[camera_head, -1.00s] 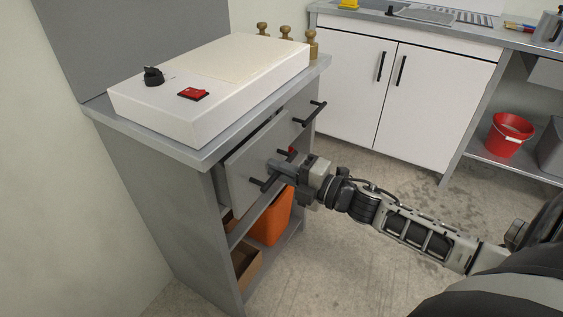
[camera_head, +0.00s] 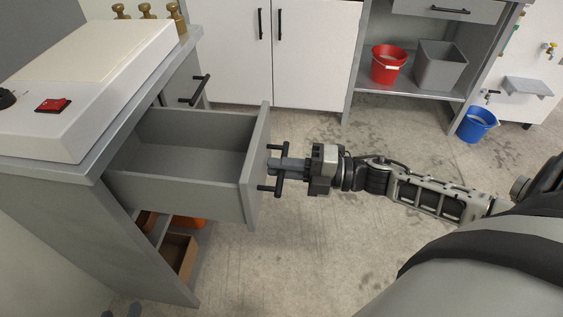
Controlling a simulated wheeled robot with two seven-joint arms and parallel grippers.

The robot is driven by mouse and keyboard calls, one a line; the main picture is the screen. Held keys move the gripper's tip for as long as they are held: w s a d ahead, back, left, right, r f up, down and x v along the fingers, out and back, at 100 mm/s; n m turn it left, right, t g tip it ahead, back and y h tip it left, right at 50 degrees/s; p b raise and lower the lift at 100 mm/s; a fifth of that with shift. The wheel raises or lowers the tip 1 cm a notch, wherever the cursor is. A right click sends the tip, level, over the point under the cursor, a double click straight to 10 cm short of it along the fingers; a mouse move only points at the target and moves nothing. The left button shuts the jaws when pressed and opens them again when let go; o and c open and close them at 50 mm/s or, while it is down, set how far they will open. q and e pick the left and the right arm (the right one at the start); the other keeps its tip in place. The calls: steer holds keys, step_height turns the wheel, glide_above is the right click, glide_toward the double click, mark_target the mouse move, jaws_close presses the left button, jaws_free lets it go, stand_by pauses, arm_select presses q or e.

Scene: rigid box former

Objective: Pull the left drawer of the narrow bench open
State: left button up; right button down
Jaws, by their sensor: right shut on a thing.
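The narrow bench (camera_head: 95,149) stands at the left with a grey top and side. Its left drawer (camera_head: 254,175) is pulled well out towards the right of the picture, and its inside looks empty. My right gripper (camera_head: 282,164) is shut on the black bar handle (camera_head: 278,184) on the drawer's front. The bench's other drawer (camera_head: 181,84), with its own black handle (camera_head: 194,91), is behind the open one and looks closed. My left gripper is not in view.
A white box with a red switch (camera_head: 53,105) and several brass weights (camera_head: 147,10) sit on the bench top. Under the drawer is a brown bin (camera_head: 179,253). A red bucket (camera_head: 388,65), grey bin (camera_head: 439,66) and blue bucket (camera_head: 477,124) stand beyond. The floor around my right arm is clear.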

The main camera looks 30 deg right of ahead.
steer(key=shift+d, duration=0.15)
steer(key=c, duration=1.6)
jaws_free()
steer(key=shift+o, duration=0.3)
steer(key=shift+s, duration=0.1)
steer(key=v, duration=1.6)
steer(key=shift+p, duration=0.45)
